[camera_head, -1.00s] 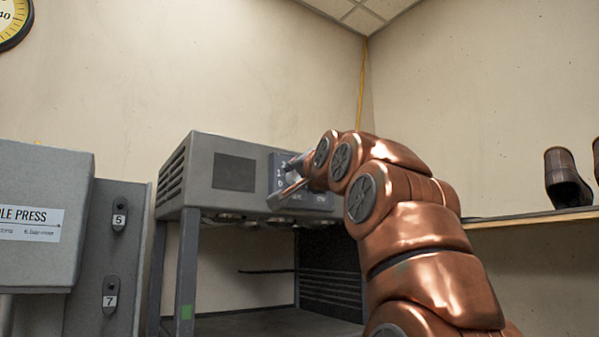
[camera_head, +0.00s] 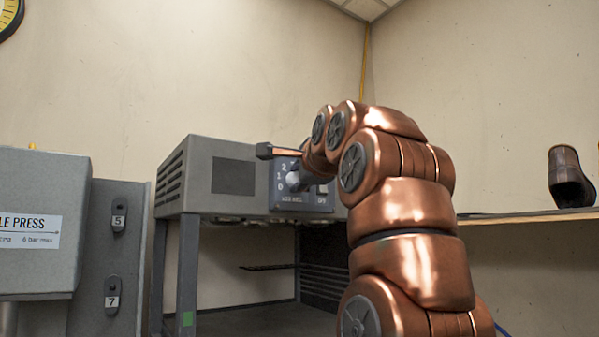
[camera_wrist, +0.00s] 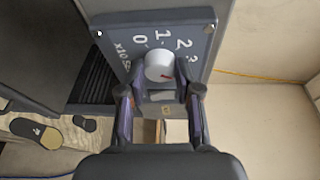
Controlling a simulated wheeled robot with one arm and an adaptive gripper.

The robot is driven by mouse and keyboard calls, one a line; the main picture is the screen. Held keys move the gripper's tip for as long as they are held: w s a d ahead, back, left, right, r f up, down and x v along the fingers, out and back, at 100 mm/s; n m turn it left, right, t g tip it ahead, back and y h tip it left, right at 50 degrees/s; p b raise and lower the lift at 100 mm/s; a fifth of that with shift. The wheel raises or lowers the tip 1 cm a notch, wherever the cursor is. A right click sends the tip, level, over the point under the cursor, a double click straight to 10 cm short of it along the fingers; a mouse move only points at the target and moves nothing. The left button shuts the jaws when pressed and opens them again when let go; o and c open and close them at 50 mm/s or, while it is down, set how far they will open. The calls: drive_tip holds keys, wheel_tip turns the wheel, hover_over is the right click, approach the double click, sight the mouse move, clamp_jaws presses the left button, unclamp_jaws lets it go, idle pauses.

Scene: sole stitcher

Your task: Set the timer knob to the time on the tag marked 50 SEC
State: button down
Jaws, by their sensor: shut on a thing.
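The timer knob (camera_wrist: 159,65) is a pale round knob on a grey dial panel (camera_wrist: 110,27), with a red mark pointing right in the wrist view, past the 3. Digits 0 to 3 and a partly hidden "x10 SEC" show; my right finger hides any further digits. My gripper (camera_wrist: 160,92) is shut on the knob, one finger on each side. In the head view the knob (camera_head: 293,180) shows beside my wrist, with one finger above it. No tag marked 50 SEC is in view.
The dial panel (camera_head: 290,203) sits on a grey machine housing (camera_head: 200,158) on legs. A press (camera_head: 45,190) with tags 5 and 7 stands to the left. A shelf (camera_head: 530,216) with a dark boot (camera_head: 568,178) is at the right. Soles (camera_wrist: 35,131) lie at lower left in the wrist view.

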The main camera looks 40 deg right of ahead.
drive_tip(key=shift+m, duration=0.3)
drive_tip(key=c, duration=0.8)
unclamp_jaws()
drive_tip(key=v, duration=1.2)
